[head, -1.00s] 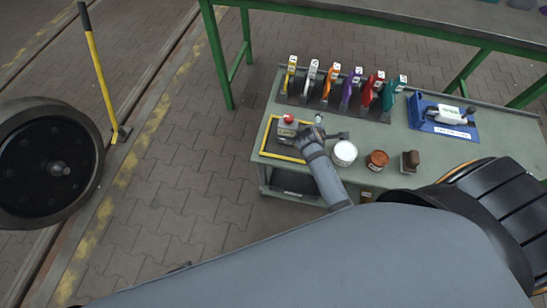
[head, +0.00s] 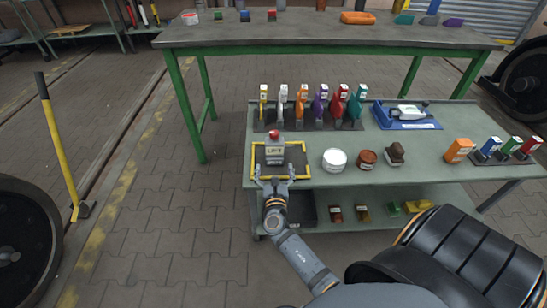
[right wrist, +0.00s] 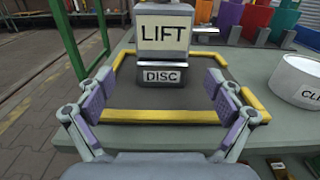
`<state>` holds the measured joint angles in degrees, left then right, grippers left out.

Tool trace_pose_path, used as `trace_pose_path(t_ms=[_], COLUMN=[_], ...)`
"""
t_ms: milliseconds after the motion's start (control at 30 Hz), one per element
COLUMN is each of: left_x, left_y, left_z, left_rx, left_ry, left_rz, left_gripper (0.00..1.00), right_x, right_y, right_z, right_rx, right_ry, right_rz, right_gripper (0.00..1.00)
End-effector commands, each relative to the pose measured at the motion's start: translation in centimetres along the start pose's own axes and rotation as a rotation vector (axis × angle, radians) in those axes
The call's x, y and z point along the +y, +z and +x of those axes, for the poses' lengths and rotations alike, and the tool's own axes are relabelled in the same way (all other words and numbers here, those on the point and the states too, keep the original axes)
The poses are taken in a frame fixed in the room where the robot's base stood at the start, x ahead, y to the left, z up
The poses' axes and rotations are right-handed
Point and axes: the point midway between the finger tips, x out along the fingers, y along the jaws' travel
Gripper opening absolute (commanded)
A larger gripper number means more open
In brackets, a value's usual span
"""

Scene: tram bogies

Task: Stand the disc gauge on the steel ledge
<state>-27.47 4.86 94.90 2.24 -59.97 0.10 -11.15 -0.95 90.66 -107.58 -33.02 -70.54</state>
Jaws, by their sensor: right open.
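A grey block marked "LIFT" with a red top (head: 274,145) stands upright inside a yellow-edged area on the bench. In the right wrist view the LIFT block (right wrist: 163,28) sits above a dark, steel-looking base marked "DISC" (right wrist: 163,77). I cannot tell which of these parts is the disc gauge and which is the steel ledge. My right gripper (head: 275,175) is open and empty at the near side of the block. In the right wrist view its fingers (right wrist: 158,92) are spread wide, left and right of the DISC base, apart from it. My left gripper is out of view.
Several coloured labelled pieces stand in a rack (head: 308,126) behind. A white tub (head: 334,160), a brown tin (head: 367,160) and a blue tray (head: 405,124) are to the right. A lower shelf (head: 400,222) holds small blocks. A green-legged table (head: 330,36) stands behind.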

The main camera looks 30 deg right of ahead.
Motion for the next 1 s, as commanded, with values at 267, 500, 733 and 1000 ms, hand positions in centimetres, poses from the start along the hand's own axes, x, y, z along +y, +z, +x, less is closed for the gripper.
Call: trace_pose_path(t_ms=[267,500,733,1000], left_x=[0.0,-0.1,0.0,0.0], left_y=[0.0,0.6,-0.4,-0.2], left_z=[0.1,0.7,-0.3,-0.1], left_rx=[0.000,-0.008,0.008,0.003], left_ry=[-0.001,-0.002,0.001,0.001], left_rz=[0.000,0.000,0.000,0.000], left_gripper=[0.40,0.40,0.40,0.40], right_x=[-0.1,-0.3,-0.3,-0.3], right_y=[0.2,0.5,0.5,0.5], right_z=[1.6,5.5,6.3,6.2], right_rx=[-0.001,-0.001,0.001,0.001], right_ry=[-0.001,-0.002,-0.002,-0.002], right_rz=[0.001,0.001,0.002,0.002], right_gripper=[0.92,0.92,0.92,0.67])
